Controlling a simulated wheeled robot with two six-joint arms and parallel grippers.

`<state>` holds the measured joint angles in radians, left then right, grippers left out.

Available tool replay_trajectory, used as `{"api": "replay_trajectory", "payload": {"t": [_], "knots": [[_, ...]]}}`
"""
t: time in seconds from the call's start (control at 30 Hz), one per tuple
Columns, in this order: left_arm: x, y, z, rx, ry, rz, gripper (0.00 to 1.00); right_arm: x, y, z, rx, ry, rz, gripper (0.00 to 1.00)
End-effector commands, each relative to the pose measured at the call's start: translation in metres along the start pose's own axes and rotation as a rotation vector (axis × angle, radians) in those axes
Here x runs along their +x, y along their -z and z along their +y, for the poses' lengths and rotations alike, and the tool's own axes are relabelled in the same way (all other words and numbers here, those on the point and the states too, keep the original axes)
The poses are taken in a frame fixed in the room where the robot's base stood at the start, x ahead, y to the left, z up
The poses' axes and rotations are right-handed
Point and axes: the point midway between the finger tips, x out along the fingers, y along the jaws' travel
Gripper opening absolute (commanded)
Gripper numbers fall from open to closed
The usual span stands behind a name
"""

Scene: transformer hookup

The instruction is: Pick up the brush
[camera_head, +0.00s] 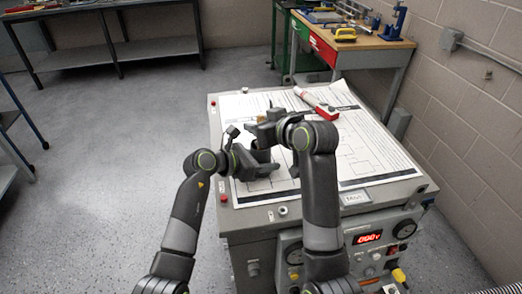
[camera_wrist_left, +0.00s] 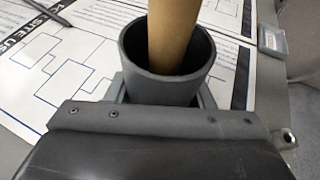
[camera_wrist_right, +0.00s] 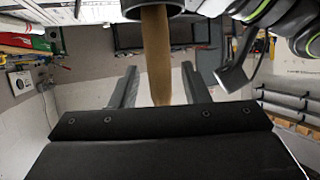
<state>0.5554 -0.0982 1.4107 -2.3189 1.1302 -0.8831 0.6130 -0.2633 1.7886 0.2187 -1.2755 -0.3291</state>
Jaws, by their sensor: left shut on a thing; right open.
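A dark grey cup (camera_wrist_left: 168,75) is held upright between the fingers of my left gripper (camera_wrist_left: 162,92). The tan wooden handle of the brush (camera_wrist_left: 172,35) stands up out of the cup; its lower end is hidden inside. In the head view my left gripper (camera_head: 258,168) is over the worktop's left part. My right gripper (camera_head: 262,128) is just above it. In the right wrist view the brush handle (camera_wrist_right: 156,55) lies between the two open fingers of my right gripper (camera_wrist_right: 160,82), with gaps on both sides. The cup's rim (camera_wrist_right: 152,8) shows at the top there.
The cabinet top (camera_head: 385,190) carries a printed diagram sheet (camera_head: 365,150) and a red and white tool (camera_head: 318,104). A front panel with a red display (camera_head: 368,238) faces me. A workbench (camera_head: 360,42) stands behind, shelving (camera_head: 130,48) at the back left.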

Motion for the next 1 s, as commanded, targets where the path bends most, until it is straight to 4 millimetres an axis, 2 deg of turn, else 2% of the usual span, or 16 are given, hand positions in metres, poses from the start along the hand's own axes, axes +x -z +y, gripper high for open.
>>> {"api": "replay_trajectory", "payload": {"t": [0.03, 0.37, 0.77, 0.87, 1.0], "knots": [[0.000, 0.000, 0.000, 0.000, 0.000, 0.000, 0.25, 0.000, 0.000, 0.000, 0.000, 0.000, 0.000, 0.42], [0.000, 0.000, 0.000, -0.001, 0.001, 0.000, 0.25, 0.000, 0.000, 0.000, 0.000, 0.000, 0.000, 0.00], [0.000, 0.000, 0.000, -0.001, 0.001, 0.000, 0.25, -0.002, 0.004, 0.000, -0.001, 0.000, 0.001, 0.00], [0.000, 0.000, 0.000, -0.001, 0.001, 0.000, 0.25, -0.006, 0.016, 0.000, -0.003, 0.000, 0.004, 0.00], [0.000, 0.000, 0.000, -0.001, 0.001, 0.000, 0.25, -0.017, 0.043, -0.001, -0.006, -0.001, 0.006, 0.00]]}}
